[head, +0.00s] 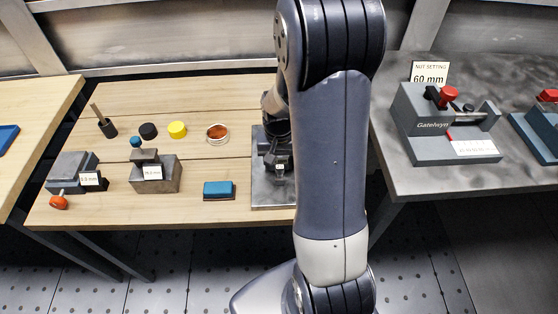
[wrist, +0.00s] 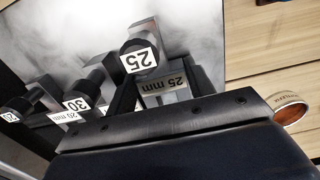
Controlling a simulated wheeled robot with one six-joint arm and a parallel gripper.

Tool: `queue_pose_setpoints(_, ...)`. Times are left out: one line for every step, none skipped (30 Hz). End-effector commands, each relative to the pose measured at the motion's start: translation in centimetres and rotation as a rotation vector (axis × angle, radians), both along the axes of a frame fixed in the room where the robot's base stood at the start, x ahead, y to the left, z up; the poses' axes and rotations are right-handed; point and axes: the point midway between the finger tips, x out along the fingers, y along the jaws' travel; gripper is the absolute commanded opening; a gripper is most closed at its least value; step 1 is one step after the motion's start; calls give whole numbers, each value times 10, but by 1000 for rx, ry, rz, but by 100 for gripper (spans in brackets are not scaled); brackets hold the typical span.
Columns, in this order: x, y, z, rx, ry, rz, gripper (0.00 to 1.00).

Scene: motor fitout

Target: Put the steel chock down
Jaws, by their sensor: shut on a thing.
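A steel chock (wrist: 165,88) with a "25 mm" label shows just past the edge of my gripper (wrist: 150,103) in the wrist view. A dark knob labelled "25" (wrist: 140,58) stands right beside the chock. In the head view my gripper (head: 276,140) is low over the grey steel plate (head: 262,196), partly hidden by my arm. I cannot tell whether the chock touches the plate.
More dark knobs and blocks labelled "30" (wrist: 77,105) and "20" stand left in the wrist view. A copper-coloured ring (head: 217,132), a blue block (head: 219,190) and a grey vise (head: 155,172) lie left of the plate. The grey Gatelwyn gauge (head: 432,127) stands on the right table.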

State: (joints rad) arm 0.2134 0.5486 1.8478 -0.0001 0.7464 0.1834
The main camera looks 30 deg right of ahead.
Motion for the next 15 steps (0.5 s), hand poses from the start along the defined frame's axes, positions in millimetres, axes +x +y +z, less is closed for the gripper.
queue_pose_setpoints(0,0,-1,-1,-2,0,8)
queue_pose_setpoints(1,0,-1,-1,-2,0,8)
queue_pose_setpoints(1,0,-1,-1,-2,0,8)
queue_pose_setpoints(1,0,-1,-1,-2,0,8)
queue_pose_setpoints(1,0,-1,-1,-3,0,8)
queue_pose_setpoints(1,0,-1,-1,-2,0,8)
queue_pose_setpoints(1,0,-1,-1,-2,0,8)
queue_pose_setpoints(1,0,-1,-1,-2,0,8)
queue_pose_setpoints(1,0,-2,-1,-2,0,8)
queue_pose_setpoints(1,0,-3,-1,-2,0,8)
queue_pose_setpoints(1,0,-4,-1,-2,0,8)
queue_pose_setpoints(1,0,-6,-1,-2,0,8)
queue_pose_setpoints(0,0,-5,0,-1,0,53)
queue_pose_setpoints(0,0,-4,0,-1,0,56)
queue_pose_setpoints(0,0,-4,0,-1,0,59)
